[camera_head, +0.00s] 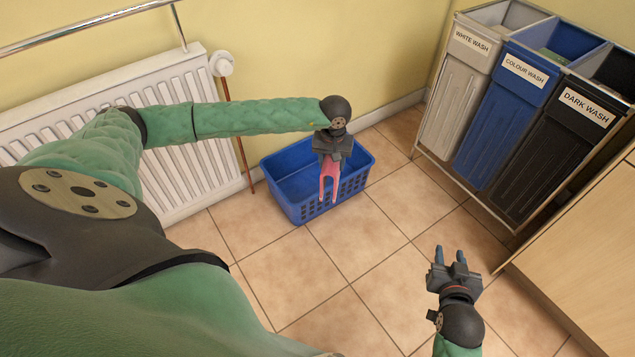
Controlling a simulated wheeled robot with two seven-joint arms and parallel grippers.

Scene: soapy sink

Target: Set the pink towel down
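The blue basket stands on the floor by a white radiator (185,142). White (452,110), blue (500,125) and black (553,146) wash bins stand at the upper right. A wooden cabinet (590,245) is at the right edge. Tiles between basket and bins are clear.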

